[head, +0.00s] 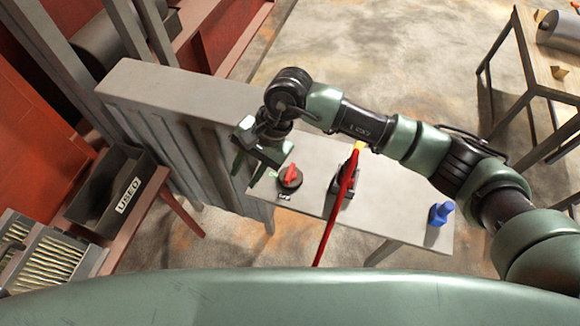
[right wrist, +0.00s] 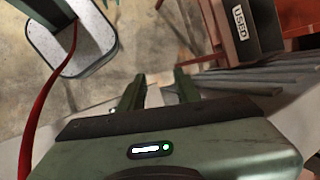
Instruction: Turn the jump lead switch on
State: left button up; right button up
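A red switch handle (head: 292,176) sits on a dark round base on the grey bench, with a small label at its front. My right gripper (head: 248,170) is just left of the switch, near the bench's left end, and appears apart from it. In the right wrist view the right gripper's fingers (right wrist: 160,90) stand apart with nothing between them. I cannot make out the switch in that view. A red lead (head: 336,215) hangs over the bench right of the switch and also shows in the right wrist view (right wrist: 45,110). My left gripper is not in view.
A ribbed grey panel (head: 165,90) stands beside the bench's left end. A blue object (head: 440,212) stands at the bench's right end. A dark bin marked USED (head: 112,185) is at the left. A wooden table (head: 550,75) is at the upper right.

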aim_at(290, 171)
jog(key=w+d+h, duration=0.1)
jog(key=w+d, duration=0.1)
jog(key=d, duration=0.1)
jog(key=w+d+n+t+h, duration=0.1)
jog(key=w+d+h, duration=0.1)
jog(key=d, duration=0.1)
jog(key=w+d+f+h, duration=0.1)
jog(key=w+d, duration=0.1)
jog(key=d, duration=0.1)
jog(key=shift+d+f+t+h, duration=0.1)
jog(key=shift+d+t+h, duration=0.1)
jog(key=shift+t+h, duration=0.15)
jog(key=shift+d+f, duration=0.2)
notch_tip(290, 171, down, 6)
jog(key=p, duration=0.2)
jog(key=shift+a+p, duration=0.1)
jog(key=shift+p, duration=0.3)
jog(key=shift+f, duration=0.65)
grip_shut()
